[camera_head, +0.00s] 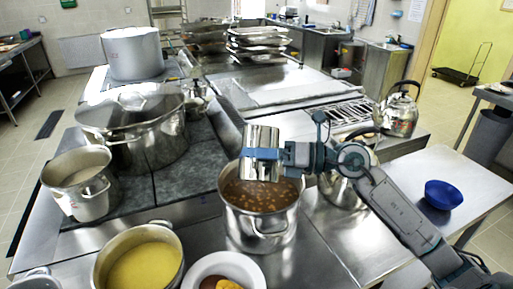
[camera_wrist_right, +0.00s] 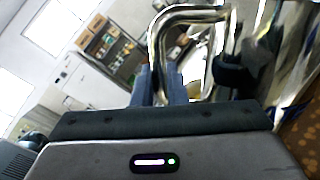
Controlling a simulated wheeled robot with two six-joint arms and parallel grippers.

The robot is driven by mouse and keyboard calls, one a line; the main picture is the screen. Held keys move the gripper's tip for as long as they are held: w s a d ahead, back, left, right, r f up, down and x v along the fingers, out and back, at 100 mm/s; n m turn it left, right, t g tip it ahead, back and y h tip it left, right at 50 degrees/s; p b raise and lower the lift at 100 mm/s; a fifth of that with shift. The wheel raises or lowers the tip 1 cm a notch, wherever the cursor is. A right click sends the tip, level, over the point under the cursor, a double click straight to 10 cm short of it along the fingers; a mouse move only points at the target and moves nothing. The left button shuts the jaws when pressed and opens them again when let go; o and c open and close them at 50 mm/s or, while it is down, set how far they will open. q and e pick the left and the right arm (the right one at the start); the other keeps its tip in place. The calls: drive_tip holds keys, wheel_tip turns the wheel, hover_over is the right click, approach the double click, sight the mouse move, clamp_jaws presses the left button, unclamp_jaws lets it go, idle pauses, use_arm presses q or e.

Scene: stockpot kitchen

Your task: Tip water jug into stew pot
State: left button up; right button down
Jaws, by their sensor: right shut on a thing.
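The shiny metal water jug (camera_head: 263,136) hangs above the stew pot (camera_head: 258,228), which is full of brown chunky stew. My right gripper (camera_head: 272,156) is shut on the jug's handle, and the jug looks close to upright. In the right wrist view the fingers (camera_wrist_right: 161,88) close on the looped handle (camera_wrist_right: 188,14), with the jug's reflective body (camera_wrist_right: 285,50) at the right. Stew shows at that view's lower right edge. The inside of the jug and any water are hidden. My left gripper is in neither view.
A pot of yellow soup (camera_head: 140,262) and a white plate with food (camera_head: 222,272) stand in front. A lidded pot (camera_head: 135,128) and a small pot (camera_head: 80,182) are at the left. A kettle (camera_head: 398,112) and blue bowl (camera_head: 443,195) are at the right.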

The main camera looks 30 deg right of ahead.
sight(258, 135)
drive_tip(key=shift+w+r+m+p, duration=0.1)
drive_tip(key=shift+r+m+p, duration=0.4)
drive_tip(key=shift+r+p, duration=0.15)
drive_tip(key=w+m+p, duration=0.1)
drive_tip(key=d+m+p, duration=0.1)
drive_tip(key=p, duration=0.1)
drive_tip(key=w+r+m+p, duration=0.1)
drive_tip(key=m+p, duration=0.1)
drive_tip(key=shift+w+d, duration=0.3)
drive_tip(key=shift+d, duration=0.1)
drive_tip(key=w+m+p, duration=0.1)
drive_tip(key=w+d+m+p, duration=0.2)
drive_tip(key=p, duration=0.1)
drive_tip(key=shift+w+d+f+m, duration=0.2)
drive_tip(key=shift+w+f+m, duration=0.1)
drive_tip(key=shift+m, duration=0.1)
drive_tip(key=w+d+m+p, duration=0.1)
drive_tip(key=w+r+m+p, duration=0.1)
drive_tip(key=w+d+m+p, duration=0.1)
drive_tip(key=w+p, duration=0.1)
drive_tip(key=shift+d+r+m, duration=0.15)
drive_tip(key=shift+d+m, duration=0.15)
drive_tip(key=shift+d, duration=0.05)
drive_tip(key=shift+w+d+m, duration=0.55)
drive_tip(key=shift+w+m, duration=0.2)
drive_tip(key=shift+w, duration=0.15)
drive_tip(key=shift+w+d+m, duration=0.55)
drive_tip(key=shift+w+m, duration=0.2)
drive_tip(key=shift+w, duration=0.1)
drive_tip(key=shift+s, duration=0.1)
